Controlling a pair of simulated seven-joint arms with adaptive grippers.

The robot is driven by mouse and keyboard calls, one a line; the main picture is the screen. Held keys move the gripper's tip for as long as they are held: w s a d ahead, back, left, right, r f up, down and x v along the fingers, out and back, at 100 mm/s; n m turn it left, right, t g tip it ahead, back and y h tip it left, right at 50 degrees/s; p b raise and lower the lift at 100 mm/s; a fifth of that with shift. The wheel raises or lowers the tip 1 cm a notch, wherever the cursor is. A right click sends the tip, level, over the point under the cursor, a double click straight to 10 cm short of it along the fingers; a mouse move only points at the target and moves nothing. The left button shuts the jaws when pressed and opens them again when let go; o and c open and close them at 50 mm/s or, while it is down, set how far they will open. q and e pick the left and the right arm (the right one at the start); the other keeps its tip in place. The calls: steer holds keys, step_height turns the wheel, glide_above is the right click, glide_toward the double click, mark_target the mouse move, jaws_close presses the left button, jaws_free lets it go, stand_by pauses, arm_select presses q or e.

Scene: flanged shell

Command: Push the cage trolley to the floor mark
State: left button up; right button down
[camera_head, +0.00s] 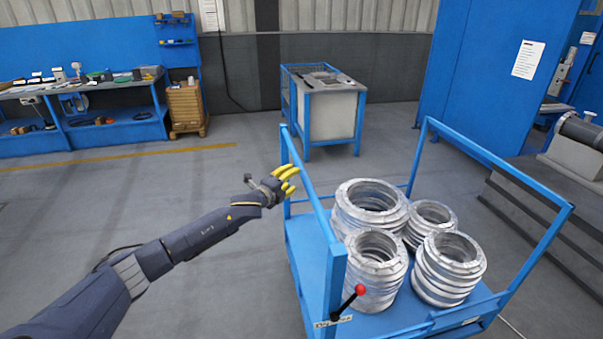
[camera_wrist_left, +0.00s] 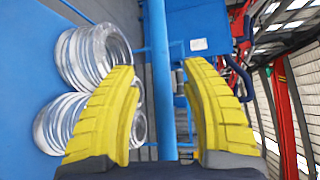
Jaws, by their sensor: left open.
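The blue cage trolley (camera_head: 309,238) stands at the right of the head view, with several stacks of ribbed silver flanged rings (camera_head: 372,203) on its deck. Its left side rail (camera_head: 314,193) slopes toward me. My left gripper (camera_head: 291,178), with yellow fingers, is at this rail. In the left wrist view a blue bar (camera_wrist_left: 157,45) runs between the spread fingers (camera_wrist_left: 160,67), with gaps on both sides. The gripper is open and holds nothing. My right gripper is out of view. A yellow floor line (camera_head: 120,157) lies at the left; I cannot tell if it is the floor mark.
A red-knobbed lever (camera_head: 349,301) sits at the trolley's near left corner. A blue-framed cart (camera_head: 331,113) stands behind the trolley. A blue workbench (camera_head: 110,131) and stacked wooden crates (camera_head: 186,107) line the back left. Grey steps (camera_head: 540,213) are at the right. The left floor is clear.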

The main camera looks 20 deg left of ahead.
mark_target(301, 172)
arm_select(q)
steer(key=shift+x, duration=3.65)
jaws_close()
